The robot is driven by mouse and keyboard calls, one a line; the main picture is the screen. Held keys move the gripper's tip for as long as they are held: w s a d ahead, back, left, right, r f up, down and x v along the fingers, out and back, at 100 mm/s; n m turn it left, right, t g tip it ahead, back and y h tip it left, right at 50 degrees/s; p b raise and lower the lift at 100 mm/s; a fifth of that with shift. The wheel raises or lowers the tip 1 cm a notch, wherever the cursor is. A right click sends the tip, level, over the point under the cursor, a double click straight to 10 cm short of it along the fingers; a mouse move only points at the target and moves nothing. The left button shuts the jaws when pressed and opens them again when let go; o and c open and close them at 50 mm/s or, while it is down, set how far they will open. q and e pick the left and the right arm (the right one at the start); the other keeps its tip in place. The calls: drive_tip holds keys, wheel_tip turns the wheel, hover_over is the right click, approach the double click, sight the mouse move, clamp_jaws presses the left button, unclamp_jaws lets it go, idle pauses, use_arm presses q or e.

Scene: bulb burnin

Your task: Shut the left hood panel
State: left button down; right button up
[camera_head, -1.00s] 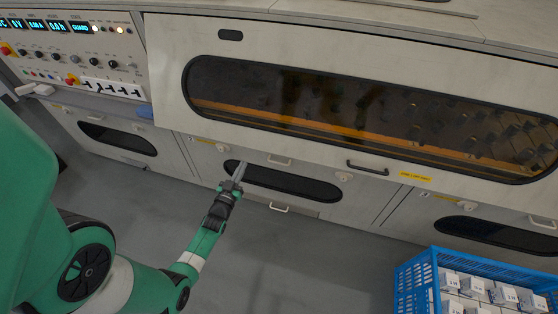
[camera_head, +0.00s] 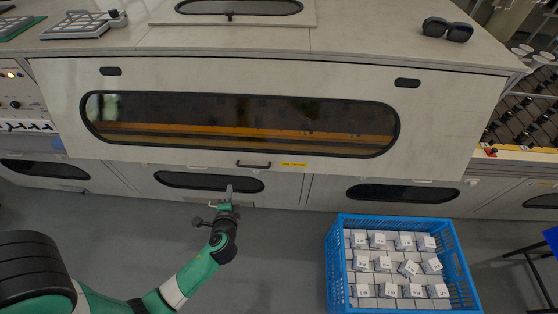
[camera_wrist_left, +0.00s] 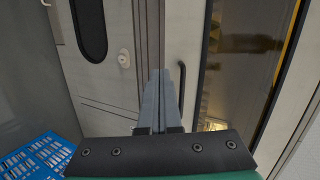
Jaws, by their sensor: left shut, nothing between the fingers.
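The wide pale hood panel (camera_head: 255,82) with a dark rounded window fills the middle of the head view. Its black handle (camera_head: 254,165) sits on the lower edge, beside a yellow label (camera_head: 294,165). My left gripper (camera_head: 229,188) is shut and empty, just below and left of the handle in that view. In the left wrist view, the shut fingers (camera_wrist_left: 163,75) point at the cabinet front, with the handle (camera_wrist_left: 181,88) close to their right. I see no contact with it. Whether the panel is fully down, I cannot tell. My right gripper is out of view.
A blue crate (camera_head: 335,270) of small white boxes stands on the floor at right. Lower cabinet doors with dark windows (camera_head: 210,181) run below the panel. Dark goggles (camera_head: 447,29) and a tray (camera_head: 80,25) lie on top. Floor between arm and crate is clear.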

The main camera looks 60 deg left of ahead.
use_arm(q)
drive_tip(key=w+d+r+m+t+h+p, duration=0.1)
drive_tip(key=w+d+r+m+t, duration=0.15)
drive_tip(key=d, duration=0.25)
drive_tip(key=b+x, duration=0.4)
drive_tip(key=x, duration=1)
drive_tip(key=shift+s+f+g, duration=0.2)
drive_tip(key=shift+s+g, duration=0.15)
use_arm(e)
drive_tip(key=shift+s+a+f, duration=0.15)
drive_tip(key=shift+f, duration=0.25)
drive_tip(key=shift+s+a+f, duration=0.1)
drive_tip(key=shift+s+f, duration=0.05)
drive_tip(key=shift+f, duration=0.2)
use_arm(q)
drive_tip(key=shift+a, duration=0.1)
